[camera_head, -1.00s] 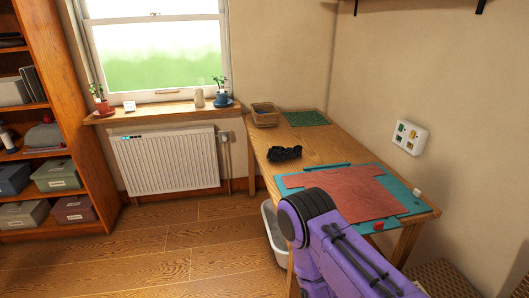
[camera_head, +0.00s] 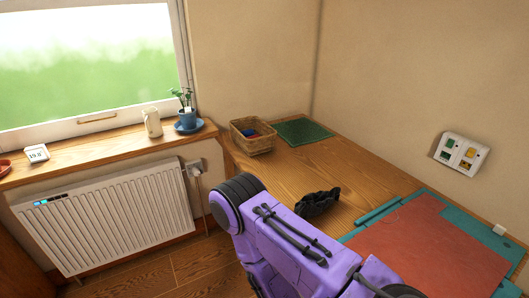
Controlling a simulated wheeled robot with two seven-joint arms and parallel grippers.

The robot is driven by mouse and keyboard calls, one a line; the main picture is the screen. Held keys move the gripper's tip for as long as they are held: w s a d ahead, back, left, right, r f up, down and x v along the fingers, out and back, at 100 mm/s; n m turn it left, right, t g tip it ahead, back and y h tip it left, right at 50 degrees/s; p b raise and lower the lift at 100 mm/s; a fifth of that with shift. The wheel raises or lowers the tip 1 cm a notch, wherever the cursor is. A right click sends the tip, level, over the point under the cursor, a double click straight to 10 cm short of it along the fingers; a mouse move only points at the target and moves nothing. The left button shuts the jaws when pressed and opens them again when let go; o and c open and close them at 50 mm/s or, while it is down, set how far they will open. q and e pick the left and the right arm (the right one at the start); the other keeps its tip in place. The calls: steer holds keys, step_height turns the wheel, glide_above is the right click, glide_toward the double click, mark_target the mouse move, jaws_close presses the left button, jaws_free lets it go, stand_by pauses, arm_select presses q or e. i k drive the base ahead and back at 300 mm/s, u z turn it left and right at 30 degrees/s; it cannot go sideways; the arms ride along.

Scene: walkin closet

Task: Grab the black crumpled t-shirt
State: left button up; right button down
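The black crumpled t-shirt (camera_head: 318,203) lies in a small heap on the wooden table (camera_head: 290,176), near its left edge. My purple right arm comes in from the bottom and covers the near left part of the table, just in front of the t-shirt. Neither gripper's fingers show in the view.
A wicker basket (camera_head: 252,137) and a dark green mat (camera_head: 303,131) are at the table's far end. A red cloth (camera_head: 437,250) lies on a teal mat (camera_head: 359,240) at the right. A radiator (camera_head: 110,222) stands under the windowsill (camera_head: 105,140), which holds a potted plant (camera_head: 187,112).

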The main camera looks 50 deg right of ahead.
mark_target(312, 204)
steer(key=i, duration=2.3)
steer(key=z, duration=3.75)
